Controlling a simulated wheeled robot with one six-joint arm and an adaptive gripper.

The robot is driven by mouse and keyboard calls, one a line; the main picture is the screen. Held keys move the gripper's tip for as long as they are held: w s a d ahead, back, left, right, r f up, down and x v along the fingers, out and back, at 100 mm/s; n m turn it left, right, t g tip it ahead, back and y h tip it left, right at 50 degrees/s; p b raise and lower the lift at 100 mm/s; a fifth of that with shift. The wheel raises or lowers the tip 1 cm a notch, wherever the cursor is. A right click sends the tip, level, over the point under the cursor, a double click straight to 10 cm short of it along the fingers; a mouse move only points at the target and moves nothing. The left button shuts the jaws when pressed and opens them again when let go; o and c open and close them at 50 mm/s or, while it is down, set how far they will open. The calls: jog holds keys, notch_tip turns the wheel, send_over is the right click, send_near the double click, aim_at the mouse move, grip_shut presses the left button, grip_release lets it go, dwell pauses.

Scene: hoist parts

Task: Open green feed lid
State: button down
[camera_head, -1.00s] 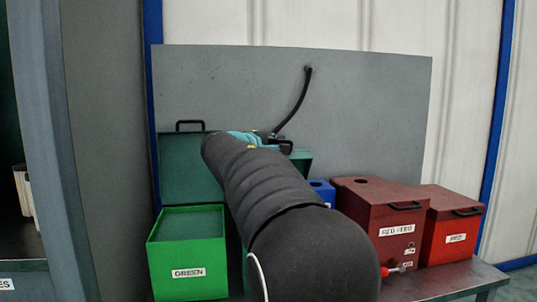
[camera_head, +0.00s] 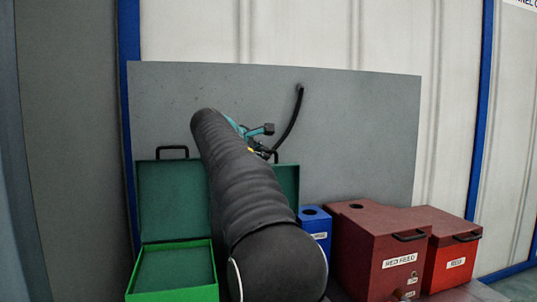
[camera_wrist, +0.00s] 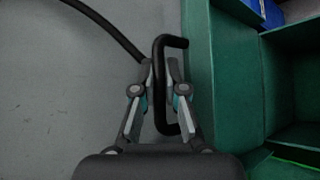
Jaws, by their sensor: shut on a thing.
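The green feed lid (camera_head: 287,184) stands raised behind my arm in the head view, which hides most of its box. In the wrist view the lid (camera_wrist: 198,100) is seen nearly edge-on, with its open box interior (camera_wrist: 292,90) at the right. My gripper (camera_head: 266,142) is at the lid's top edge. In the wrist view my gripper (camera_wrist: 160,88) is shut on the lid's black handle (camera_wrist: 162,118), which passes between the fingers. The handle is mostly hidden in the head view.
Left of my arm stands another green box (camera_head: 172,294) with its lid (camera_head: 173,200) up. A blue box (camera_head: 315,230), a dark red box labelled RED FEED (camera_head: 372,275) and a red box (camera_head: 455,255) stand right. A grey panel (camera_head: 350,140) with a black hose (camera_head: 290,122) is behind.

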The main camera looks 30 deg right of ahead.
jog(key=shift+w+d, duration=0.15)
jog(key=shift+w, duration=0.1)
dwell(0.3)
jog(key=c, duration=1.2)
grip_release()
jog(key=shift+d, duration=0.1)
jog(key=shift+a, duration=0.2)
jog(key=shift+a+r, duration=0.1)
jog(key=shift+a, duration=0.1)
jog(key=v, duration=1.1)
jog(key=shift+s+a+r, duration=0.15)
jog(key=shift+a+r, duration=0.05)
